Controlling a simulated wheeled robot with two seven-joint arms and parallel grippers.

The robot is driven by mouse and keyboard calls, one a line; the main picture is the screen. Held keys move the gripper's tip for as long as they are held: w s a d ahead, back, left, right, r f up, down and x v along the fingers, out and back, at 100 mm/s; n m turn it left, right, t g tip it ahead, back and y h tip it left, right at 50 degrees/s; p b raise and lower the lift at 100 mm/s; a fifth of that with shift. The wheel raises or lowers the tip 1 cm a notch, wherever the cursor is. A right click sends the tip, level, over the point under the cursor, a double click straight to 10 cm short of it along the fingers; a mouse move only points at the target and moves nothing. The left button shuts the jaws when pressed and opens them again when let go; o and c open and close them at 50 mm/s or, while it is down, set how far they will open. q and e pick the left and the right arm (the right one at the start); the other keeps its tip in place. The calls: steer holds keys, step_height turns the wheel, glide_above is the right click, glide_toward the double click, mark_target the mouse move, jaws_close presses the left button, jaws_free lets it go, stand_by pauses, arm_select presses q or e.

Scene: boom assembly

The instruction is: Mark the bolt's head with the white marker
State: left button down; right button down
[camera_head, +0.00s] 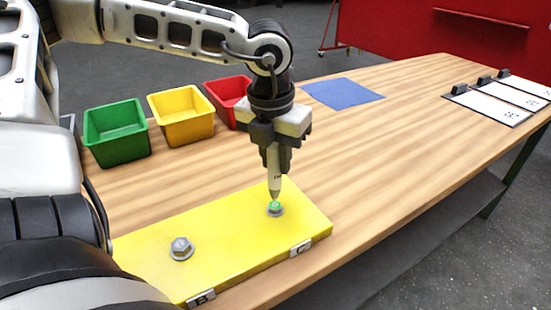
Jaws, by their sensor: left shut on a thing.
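My left gripper (272,150) is shut on the white marker (275,177), which points straight down above the yellow block. The marker's tip is at the right bolt (275,211), near the label C. A green spot shows at the tip, on or just over that bolt's head; whether the tip touches the head I cannot tell. A second bolt (181,248) with a bare grey hex head stands at the left of the yellow block (228,241), near the label B. My right gripper is not in view.
Green (117,133), yellow (182,116) and red (224,98) bins stand at the back left of the wooden table (400,150). A blue sheet (343,93) lies behind the gripper. Several white clipboards (490,106) lie at the far right. The table's middle right is clear.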

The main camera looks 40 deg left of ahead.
arm_select(q)
steer(key=shift+f+b, duration=0.8)
steer(key=shift+b, duration=0.35)
stand_by(0.9)
steer(key=shift+r, duration=0.15)
stand_by(0.3)
steer(key=shift+r+p, duration=1.2)
steer(key=shift+r, duration=1.75)
